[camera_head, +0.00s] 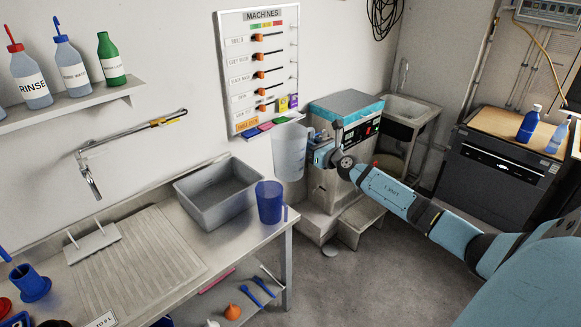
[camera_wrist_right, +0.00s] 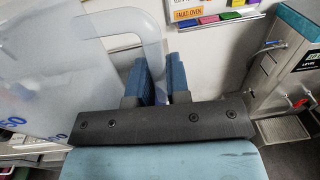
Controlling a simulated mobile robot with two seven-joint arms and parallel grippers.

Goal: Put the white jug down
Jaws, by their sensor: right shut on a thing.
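The white jug (camera_head: 289,152) is translucent and roughly upright in the head view, past the right end of the bench. It also fills the left of the wrist view (camera_wrist_right: 75,70), where its handle (camera_wrist_right: 152,35) and blue markings show. My right gripper (camera_head: 321,155) is to the jug's right, shut on its handle. In the wrist view its two blue fingers (camera_wrist_right: 163,82) close on the lower part of the handle. Nothing visible supports the jug from below. My left gripper is in neither view.
The bench (camera_head: 240,240) holds a grey tub (camera_head: 215,190), a blue jug (camera_head: 270,203) near its right end and a ribbed draining area (camera_head: 140,260). A grey machine with a blue-trimmed top (camera_head: 345,105) stands behind my right gripper. A sink (camera_head: 405,112) is beyond.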

